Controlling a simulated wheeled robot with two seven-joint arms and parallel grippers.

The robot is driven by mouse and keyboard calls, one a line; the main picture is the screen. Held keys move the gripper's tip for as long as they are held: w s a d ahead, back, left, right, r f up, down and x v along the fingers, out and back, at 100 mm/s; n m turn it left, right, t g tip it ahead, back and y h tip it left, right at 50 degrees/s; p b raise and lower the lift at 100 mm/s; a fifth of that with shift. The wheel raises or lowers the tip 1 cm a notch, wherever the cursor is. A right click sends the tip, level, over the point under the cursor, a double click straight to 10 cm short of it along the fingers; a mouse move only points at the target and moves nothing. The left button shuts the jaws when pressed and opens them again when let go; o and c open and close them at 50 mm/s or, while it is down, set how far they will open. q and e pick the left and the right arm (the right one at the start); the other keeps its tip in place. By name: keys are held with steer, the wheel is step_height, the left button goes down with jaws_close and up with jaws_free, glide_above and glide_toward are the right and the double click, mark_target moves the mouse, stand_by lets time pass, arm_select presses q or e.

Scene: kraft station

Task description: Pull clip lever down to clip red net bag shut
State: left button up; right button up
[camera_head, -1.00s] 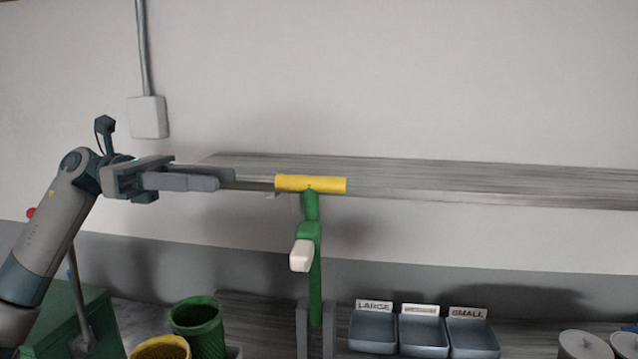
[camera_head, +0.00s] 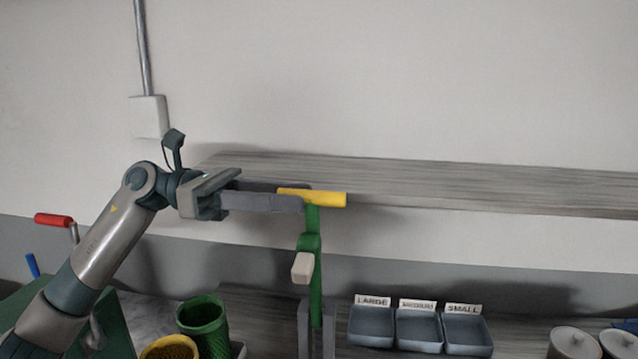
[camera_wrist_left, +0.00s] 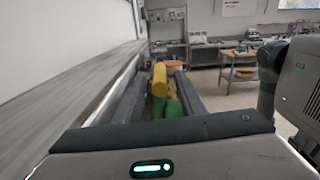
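The clip lever has a yellow handle bar (camera_head: 325,198) on top of a green post (camera_head: 315,270), with a pale block (camera_head: 302,267) on the post's front. My left gripper (camera_head: 300,198) reaches in from the left, its fingers around the left end of the yellow handle. In the left wrist view the yellow handle (camera_wrist_left: 159,80) lies between the two open fingers (camera_wrist_left: 155,95), with gaps that look clear on both sides. No red net bag can be made out. My right gripper is not in view.
A grey wooden shelf (camera_head: 450,185) runs along the wall just behind the handle. Below stand LARGE, MEDIUM and SMALL trays (camera_head: 418,330), a green basket (camera_head: 203,325), a yellow basket (camera_head: 170,347) and white lidded pots (camera_head: 573,344). A red-handled crank (camera_head: 54,220) is at left.

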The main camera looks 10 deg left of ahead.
mark_target(319, 205)
arm_select(q)
steer(key=d+p, duration=0.1)
steer(key=d, duration=0.3)
steer(key=shift+r, duration=0.15)
steer(key=shift+d+p, duration=0.45)
steer(key=shift+d, duration=0.1)
jaws_close()
